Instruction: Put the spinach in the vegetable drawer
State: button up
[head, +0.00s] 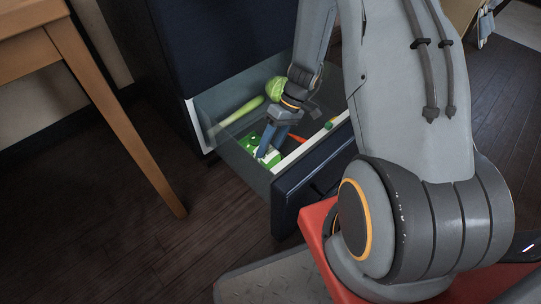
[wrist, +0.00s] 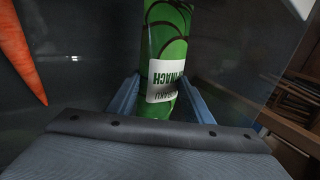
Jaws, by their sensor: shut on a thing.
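The spinach (wrist: 167,45) is a green bag with a white label, seen in the wrist view between the two blue fingers of my gripper (wrist: 160,100). My gripper is shut on it. In the head view my gripper (head: 266,146) reaches down into the open vegetable drawer (head: 236,153), and the green and white spinach bag (head: 248,143) shows beside its fingers, inside the drawer walls. I cannot tell whether the bag touches the drawer floor.
The drawer also holds a light green head of lettuce or cabbage (head: 275,88), a long pale green vegetable (head: 241,111) and a carrot (wrist: 20,55). A wooden table (head: 115,103) stands at the left. Dark floor lies clear between it and the drawer.

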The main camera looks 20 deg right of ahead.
aim_at(270, 155)
jog(key=shift+f+b, duration=1.25)
jog(key=shift+f, duration=1.2)
jog(key=shift+f, duration=0.15)
jog(key=o, duration=0.9)
jog(key=shift+d+r, duration=0.15)
jog(key=shift+r, duration=0.25)
jog(key=p+v, duration=0.6)
jog(key=v, duration=0.5)
jog(key=shift+d+r, duration=0.15)
jog(key=shift+d, duration=0.05)
